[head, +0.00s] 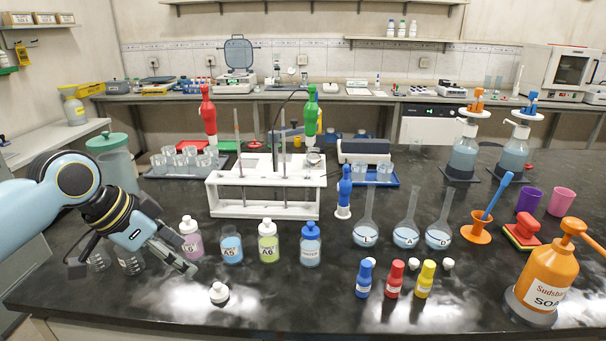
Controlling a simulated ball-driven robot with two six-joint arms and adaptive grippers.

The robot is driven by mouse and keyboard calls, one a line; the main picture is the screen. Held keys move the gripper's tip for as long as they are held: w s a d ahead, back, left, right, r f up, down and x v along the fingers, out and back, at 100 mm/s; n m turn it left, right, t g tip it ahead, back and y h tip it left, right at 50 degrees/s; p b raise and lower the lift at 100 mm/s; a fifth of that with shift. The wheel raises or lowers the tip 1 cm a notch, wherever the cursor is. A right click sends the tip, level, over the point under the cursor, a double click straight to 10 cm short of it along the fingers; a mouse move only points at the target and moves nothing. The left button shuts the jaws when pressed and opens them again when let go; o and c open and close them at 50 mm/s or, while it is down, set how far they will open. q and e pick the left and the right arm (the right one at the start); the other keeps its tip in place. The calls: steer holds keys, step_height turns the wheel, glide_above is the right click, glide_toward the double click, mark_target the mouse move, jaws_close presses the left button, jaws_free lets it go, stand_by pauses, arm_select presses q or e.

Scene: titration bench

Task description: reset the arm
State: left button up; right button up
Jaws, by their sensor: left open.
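My left arm comes in from the left in the head view. Its gripper (176,257) is open and empty, low over the left part of the black bench. It is left of a white-capped bottle with pink liquid (191,238) and above left of a loose white cap (219,292). The gripper and wrist partly cover some small glass beakers (130,262) at the left. I cannot tell whether the fingers touch a beaker. My right gripper does not show.
Flasks (406,234) and a soap bottle (545,270) are farther right.

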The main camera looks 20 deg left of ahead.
arm_select(q)
steer(key=s+d+n+g+y, duration=0.1)
steer(key=s+d+n+y, duration=0.15)
steer(key=s, duration=0.85)
steer(key=s+d+n+g+y, duration=0.1)
steer(key=s+d+n+y, duration=0.2)
steer(key=s, duration=0.8)
step_height(320, 180, down, 32)
steer(key=a+g+h+b, duration=0.1)
steer(key=a+h+b, duration=0.1)
steer(key=b, duration=0.5)
steer(key=s+f+b, duration=0.3)
steer(key=s+f, duration=0.7)
steer(key=f, duration=0.2)
steer(key=s+f+g+b, duration=0.1)
steer(key=s+f+b, duration=0.2)
steer(key=s+f, duration=0.6)
step_height(320, 180, down, 3)
steer(key=shift+s+a, duration=0.3)
steer(key=shift+s, duration=0.05)
